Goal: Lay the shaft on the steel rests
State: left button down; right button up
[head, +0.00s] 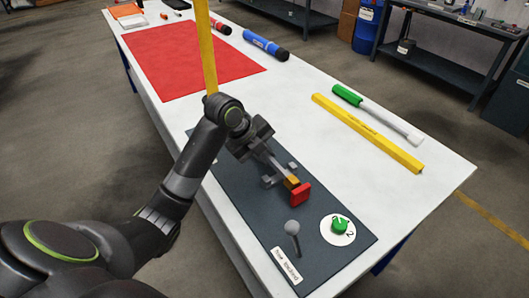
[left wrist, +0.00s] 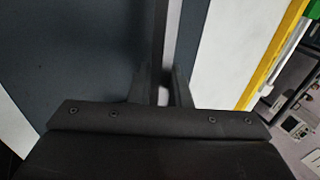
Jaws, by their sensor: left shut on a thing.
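My left gripper (head: 266,152) is over the dark panel (head: 338,262), pointing toward its front right. It is shut on a grey bar, which I take for the shaft (head: 276,166); an orange piece and a red block (head: 301,194) show at its far end. In the left wrist view the dark bar (left wrist: 160,45) runs forward from between the two fingers (left wrist: 160,92). Small grey pieces, perhaps the steel rests (head: 268,181), show on both sides of the bar. I cannot tell whether the bar touches them. My right gripper is out of view.
A grey ball-topped lever (head: 292,228) and a green knob (head: 340,227) stand on the panel's near end. A yellow bar (head: 365,132) and green-handled tool (head: 375,113) lie to the right. A red mat (head: 185,60) and a blue tube (head: 265,46) are farther back.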

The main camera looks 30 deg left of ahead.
pick_arm(q)
jog(key=shift+f, duration=0.4)
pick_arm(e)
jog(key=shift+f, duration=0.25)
pick_arm(q)
jog(key=shift+s+f+b, duration=0.15)
jog(key=shift+f+b, duration=0.15)
jog(key=shift+b, duration=0.05)
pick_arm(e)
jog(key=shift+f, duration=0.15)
